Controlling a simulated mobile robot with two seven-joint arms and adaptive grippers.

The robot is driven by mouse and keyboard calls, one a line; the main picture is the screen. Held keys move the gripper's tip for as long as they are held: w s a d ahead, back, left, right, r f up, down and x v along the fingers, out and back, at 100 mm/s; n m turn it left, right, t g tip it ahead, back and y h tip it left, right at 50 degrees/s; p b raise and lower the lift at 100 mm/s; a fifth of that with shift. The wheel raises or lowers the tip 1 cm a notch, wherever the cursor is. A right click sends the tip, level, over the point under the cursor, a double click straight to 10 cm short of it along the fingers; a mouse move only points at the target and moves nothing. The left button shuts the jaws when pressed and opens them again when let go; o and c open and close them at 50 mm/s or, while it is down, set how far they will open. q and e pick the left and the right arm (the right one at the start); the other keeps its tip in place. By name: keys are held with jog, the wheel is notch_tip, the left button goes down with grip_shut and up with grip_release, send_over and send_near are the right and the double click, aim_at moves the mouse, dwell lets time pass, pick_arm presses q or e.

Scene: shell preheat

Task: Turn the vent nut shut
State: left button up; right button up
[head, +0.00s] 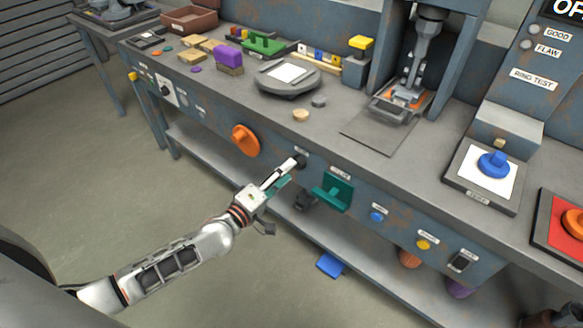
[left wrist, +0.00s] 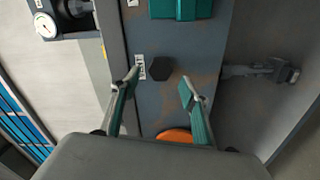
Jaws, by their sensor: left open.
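The vent nut is a dark hexagonal nut (left wrist: 160,68) on the bench's blue-grey front panel, beside a small white label. It also shows in the head view (head: 302,161), partly behind the fingers. My left gripper (head: 289,170) reaches in from the left, close in front of the nut. In the left wrist view my left gripper (left wrist: 159,84) is open, with one finger on each side of the nut and the tips just short of it in the picture. I cannot tell whether a finger touches it. My right gripper does not show.
An orange round knob (head: 245,140) is left of the nut on the panel. A teal bracket (head: 333,192) sticks out to the right, with a blue button (head: 376,216) beyond it. A lower shelf (head: 285,200) runs under the panel.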

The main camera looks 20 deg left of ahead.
pick_arm(q)
jog(key=v, duration=0.8)
jog(key=shift+s, duration=0.25)
jog(key=shift+a, duration=0.1)
jog(key=s+d+f+m+g+p, duration=0.25)
jog(key=s+d+m+p, duration=0.35)
jog(key=s+m, duration=0.4)
jog(key=s+a+f+m+g+y+p, duration=0.1)
jog(key=s+a+f+m+g+y, duration=0.1)
jog(key=s, duration=1)
notch_tip(320, 180, down, 4)
jog(key=m+g+y, duration=0.1)
jog(key=m+g, duration=0.1)
jog(key=m, duration=0.1)
jog(key=shift+r+m+y+p, duration=0.25)
jog(key=shift+m+y+p, duration=0.05)
jog(key=shift+p, duration=0.05)
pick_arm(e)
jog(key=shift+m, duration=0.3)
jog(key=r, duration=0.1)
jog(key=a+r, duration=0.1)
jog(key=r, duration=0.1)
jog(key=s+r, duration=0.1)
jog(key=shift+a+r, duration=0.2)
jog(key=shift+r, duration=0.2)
pick_arm(q)
jog(key=shift+s, duration=0.1)
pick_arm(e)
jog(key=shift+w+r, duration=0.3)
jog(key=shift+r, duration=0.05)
